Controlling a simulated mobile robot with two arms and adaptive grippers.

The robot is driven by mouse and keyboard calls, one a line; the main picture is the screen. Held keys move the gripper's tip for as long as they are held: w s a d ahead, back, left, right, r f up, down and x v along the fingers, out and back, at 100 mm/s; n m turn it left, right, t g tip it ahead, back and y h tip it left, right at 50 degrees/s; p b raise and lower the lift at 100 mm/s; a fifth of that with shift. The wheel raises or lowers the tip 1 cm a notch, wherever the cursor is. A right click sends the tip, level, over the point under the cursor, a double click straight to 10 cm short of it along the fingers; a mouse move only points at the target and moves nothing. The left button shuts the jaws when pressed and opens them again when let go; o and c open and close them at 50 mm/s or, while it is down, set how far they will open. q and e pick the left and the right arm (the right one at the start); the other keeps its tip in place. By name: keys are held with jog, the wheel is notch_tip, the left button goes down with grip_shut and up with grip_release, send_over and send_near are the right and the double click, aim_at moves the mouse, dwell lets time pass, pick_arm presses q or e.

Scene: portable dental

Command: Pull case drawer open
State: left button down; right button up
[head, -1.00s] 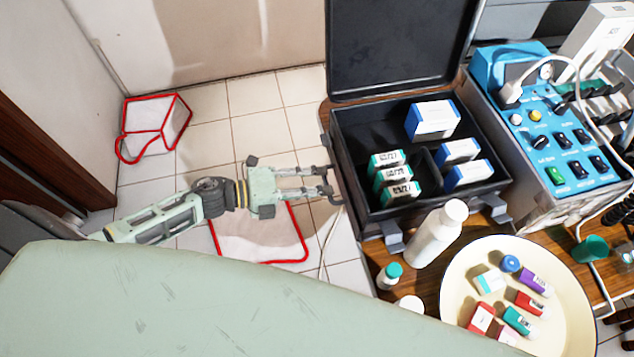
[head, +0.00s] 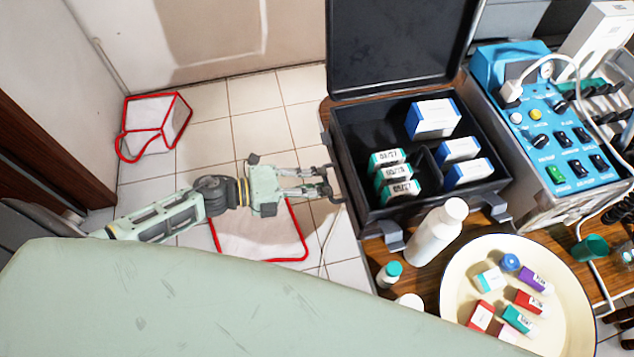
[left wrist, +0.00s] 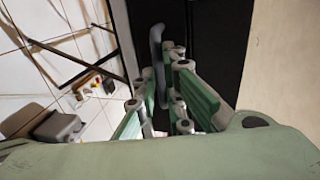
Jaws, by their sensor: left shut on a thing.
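The black case (head: 365,190) stands open on the wooden table, its lid raised at the back. Its upper compartment holds several small boxes with teal or blue ends. My left gripper (head: 332,184) is at the left side of the case, its fingers pointing right. In the left wrist view, my left gripper (left wrist: 163,95) is shut on a grey handle (left wrist: 156,50) in front of the black case side (left wrist: 215,45). The drawer front cannot be made out clearly from the head view. My right gripper is not in view.
A white bottle (head: 436,235) and a small teal-capped bottle (head: 389,275) stand in front of the case. A cream bowl (head: 460,270) holds several small packages. A blue device (head: 545,125) stands on the right. Tiled floor lies left of the table.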

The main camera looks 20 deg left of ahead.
pick_arm(q)
jog(key=shift+a, duration=0.1)
jog(key=f+v, duration=0.2)
jog(key=v, duration=0.7)
jog(key=f+v, duration=0.1)
jog(key=v, duration=0.9)
jog(key=shift+s+a+f, duration=0.35)
jog(key=shift+f, duration=0.15)
jog(key=c, duration=1.9)
grip_release()
jog(key=shift+o, duration=0.2)
